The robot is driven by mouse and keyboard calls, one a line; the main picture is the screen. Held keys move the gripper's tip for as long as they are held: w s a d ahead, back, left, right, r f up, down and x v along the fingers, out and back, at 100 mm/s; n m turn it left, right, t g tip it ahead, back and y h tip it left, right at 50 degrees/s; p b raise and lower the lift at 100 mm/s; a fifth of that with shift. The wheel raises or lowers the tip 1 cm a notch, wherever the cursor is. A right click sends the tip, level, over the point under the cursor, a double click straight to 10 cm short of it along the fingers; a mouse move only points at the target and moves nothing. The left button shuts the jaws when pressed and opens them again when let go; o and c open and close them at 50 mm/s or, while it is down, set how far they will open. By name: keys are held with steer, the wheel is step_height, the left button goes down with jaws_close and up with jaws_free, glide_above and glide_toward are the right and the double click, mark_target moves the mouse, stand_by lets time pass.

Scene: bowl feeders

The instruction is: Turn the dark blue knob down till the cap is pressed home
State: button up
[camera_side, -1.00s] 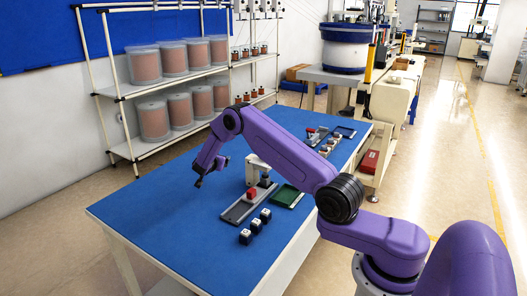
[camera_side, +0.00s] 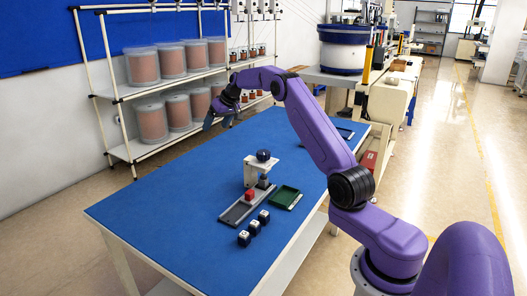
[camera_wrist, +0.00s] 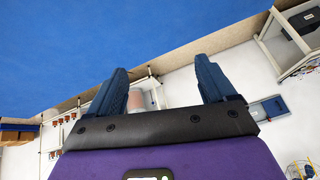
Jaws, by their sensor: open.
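The dark blue knob (camera_side: 263,155) is a round ball on top of a small white press frame (camera_side: 262,167) on the blue table, in the side view. Under the frame stands a small dark grey piece (camera_side: 263,182); I cannot tell how far down the cap sits. My gripper (camera_side: 218,123) is raised to the left of and beyond the press, well apart from the knob. In the wrist view my gripper (camera_wrist: 160,65) has its two dark blue fingers spread, with nothing between them. The knob does not show in the wrist view.
A grey tray (camera_side: 236,213) holding a red block (camera_side: 249,195) lies before the press. A green tray (camera_side: 291,191) lies to its right. Several dark cubes with white tops (camera_side: 254,228) stand in front. A shelf rack (camera_side: 120,97) stands behind. The table's left part is clear.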

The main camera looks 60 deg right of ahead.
mark_target(263, 152)
steer(key=s+d+r+g, duration=0.3)
steer(key=s+d, duration=0.1)
steer(key=s, duration=0.4)
steer(key=s+d+r+g, duration=0.3)
steer(key=s+r, duration=0.1)
steer(key=s, duration=0.4)
steer(key=shift+n, duration=0.3)
step_height(263, 152, down, 17)
steer(key=shift+w+d+f, duration=0.1)
steer(key=shift+d+f, duration=0.05)
steer(key=shift+f, duration=0.05)
steer(key=c, duration=1.1)
steer(key=shift+o, duration=0.2)
steer(key=o, duration=1.1)
steer(key=shift+c, duration=0.2)
